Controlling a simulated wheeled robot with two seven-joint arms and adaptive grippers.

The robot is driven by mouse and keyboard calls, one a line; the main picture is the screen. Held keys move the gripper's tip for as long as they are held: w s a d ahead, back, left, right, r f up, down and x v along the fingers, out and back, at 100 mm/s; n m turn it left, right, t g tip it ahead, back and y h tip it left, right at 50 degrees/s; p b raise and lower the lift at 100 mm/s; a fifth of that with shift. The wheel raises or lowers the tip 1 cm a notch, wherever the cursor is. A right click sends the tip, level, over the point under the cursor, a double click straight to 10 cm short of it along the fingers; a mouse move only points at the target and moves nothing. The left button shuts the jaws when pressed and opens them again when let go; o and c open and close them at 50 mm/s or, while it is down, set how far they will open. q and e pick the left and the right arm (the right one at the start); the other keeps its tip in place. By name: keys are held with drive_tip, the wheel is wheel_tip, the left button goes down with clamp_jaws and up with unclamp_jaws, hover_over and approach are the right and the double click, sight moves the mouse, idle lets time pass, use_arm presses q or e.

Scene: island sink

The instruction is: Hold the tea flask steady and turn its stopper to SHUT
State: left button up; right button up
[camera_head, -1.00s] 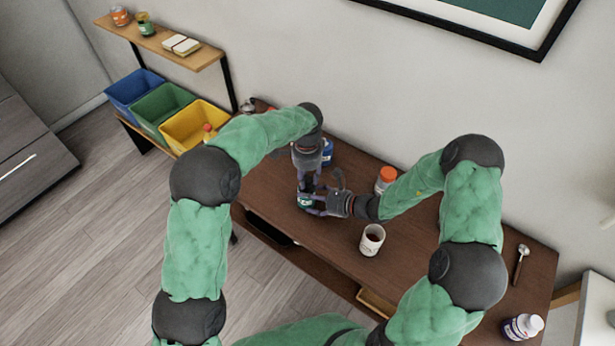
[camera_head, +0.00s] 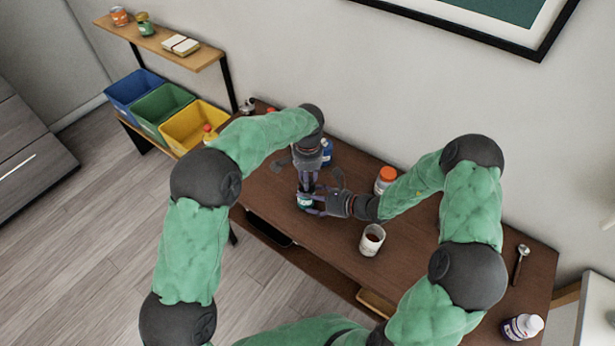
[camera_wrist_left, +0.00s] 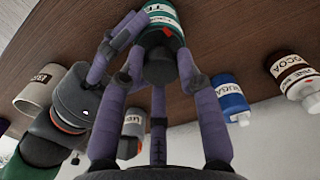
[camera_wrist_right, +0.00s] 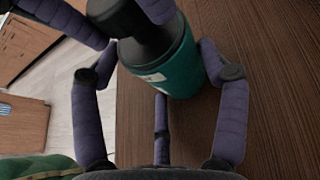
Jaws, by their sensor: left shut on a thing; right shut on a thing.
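The tea flask (camera_wrist_right: 178,70) is teal with a dark stopper (camera_wrist_right: 135,28) and stands on the brown table. In the head view the flask (camera_head: 304,202) is mostly covered by my grippers. My left gripper (camera_head: 306,184) comes down from above and is shut on the stopper; its fingers flank the stopper (camera_wrist_left: 162,68) in the left wrist view. My right gripper (camera_head: 318,204) comes from the right, low, and is shut on the flask's body. In the right wrist view its fingers lie on either side of the body. I cannot read the stopper's setting.
A white cup (camera_head: 371,240) with dark contents and an orange-lidded jar (camera_head: 386,178) stand right of the flask. A blue sugar jar (camera_wrist_left: 231,98) and a cocoa jar (camera_wrist_left: 296,75) are nearby. A spoon (camera_head: 520,262) and white bottle (camera_head: 523,327) are at the right end.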

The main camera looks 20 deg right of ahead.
use_arm(q)
drive_tip(key=n, duration=0.4)
drive_tip(key=shift+w+n, duration=0.2)
drive_tip(key=shift+n, duration=0.1)
use_arm(e)
drive_tip(key=shift+s+a+f, duration=0.1)
drive_tip(key=shift+s+a, duration=0.15)
drive_tip(key=shift+a, duration=0.05)
use_arm(q)
drive_tip(key=n, duration=0.4)
drive_tip(key=shift+n, duration=0.3)
drive_tip(key=shift+w, duration=0.1)
drive_tip(key=o, duration=1.1)
drive_tip(key=shift+o, duration=0.2)
drive_tip(key=shift+a, duration=0.1)
use_arm(e)
drive_tip(key=shift+d, duration=0.1)
drive_tip(key=shift+w, duration=0.1)
